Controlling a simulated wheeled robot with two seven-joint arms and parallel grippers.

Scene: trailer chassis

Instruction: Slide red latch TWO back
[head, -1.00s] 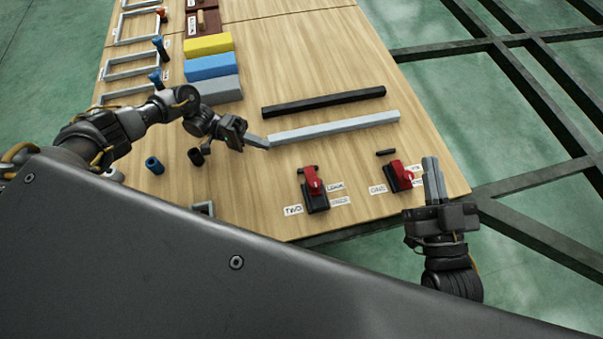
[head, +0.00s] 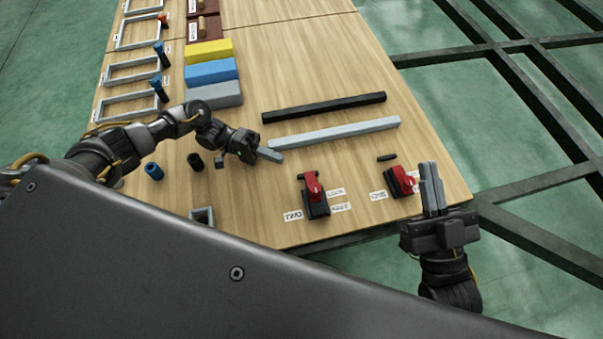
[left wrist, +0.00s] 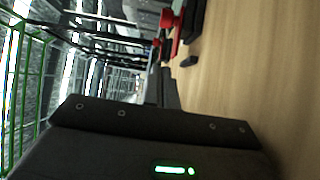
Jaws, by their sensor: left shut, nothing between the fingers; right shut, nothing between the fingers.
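The red latch TWO (head: 312,187) sits on a black base near the front edge of the board, beside its white "TWO" label (head: 293,217). A near red latch shows at the top of the left wrist view (left wrist: 178,45); I cannot read a label there. My left gripper (head: 277,156) is shut and empty, up and to the left of latch TWO and apart from it. Its fingers also show in the left wrist view (left wrist: 168,88). My right gripper (head: 430,168) is shut and empty, right beside the red latch ONE (head: 403,181).
A grey bar (head: 335,132) and a black bar (head: 325,107) lie behind the latches. Yellow (head: 208,51), blue (head: 212,73) and grey (head: 214,95) blocks stand at the back left. The wood between my left gripper and latch TWO looks clear.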

